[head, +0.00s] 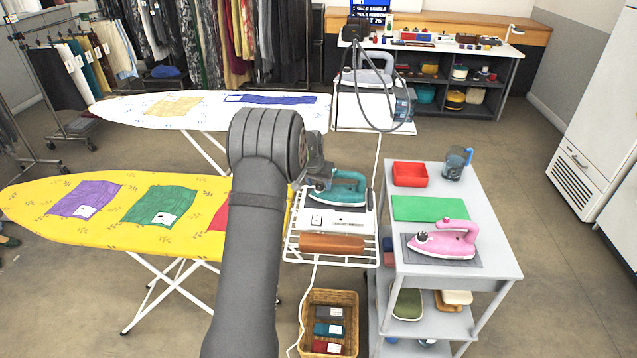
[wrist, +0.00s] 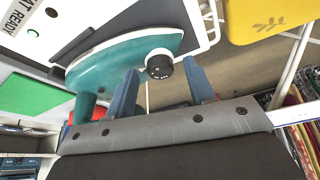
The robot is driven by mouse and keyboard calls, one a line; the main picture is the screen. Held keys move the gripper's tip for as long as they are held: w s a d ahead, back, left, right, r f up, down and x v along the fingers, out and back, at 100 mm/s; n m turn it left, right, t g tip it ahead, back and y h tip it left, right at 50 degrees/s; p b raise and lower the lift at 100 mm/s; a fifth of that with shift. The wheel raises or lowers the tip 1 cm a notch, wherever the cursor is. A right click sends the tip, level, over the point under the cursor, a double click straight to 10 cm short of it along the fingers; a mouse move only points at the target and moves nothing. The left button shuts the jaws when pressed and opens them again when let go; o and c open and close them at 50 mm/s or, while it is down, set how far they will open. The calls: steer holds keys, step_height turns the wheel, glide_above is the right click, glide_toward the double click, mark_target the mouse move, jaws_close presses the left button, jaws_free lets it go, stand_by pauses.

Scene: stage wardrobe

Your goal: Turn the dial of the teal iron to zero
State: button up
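The teal iron (head: 345,188) rests on the white stand (head: 338,222) at the end of the yellow ironing board. In the wrist view the teal iron (wrist: 112,62) fills the upper left, and its black dial (wrist: 159,64) with small white marks faces my gripper. My gripper (wrist: 162,84) is open, with one blue-grey finger on each side of the dial in the picture. The fingers look clear of the dial; I cannot tell how far they are from it in depth. In the head view my arm hides the dial and most of the gripper.
A brown roll (head: 332,243) lies at the stand's front. A wicker basket (head: 340,297) sits on the floor.

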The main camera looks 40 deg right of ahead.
steer(key=shift+r, duration=0.1)
steer(key=v, duration=1.7)
steer(key=shift+s+a, duration=0.1)
steer(key=m+g+y, duration=0.1)
steer(key=m+y, duration=0.1)
steer(key=m, duration=0.6)
glide_above(318, 187)
steer(key=d+r+m+g+y, duration=0.1)
steer(key=m+y, duration=0.1)
steer(key=m, duration=0.3)
steer(key=f, duration=1.7)
steer(key=shift+w, duration=0.2)
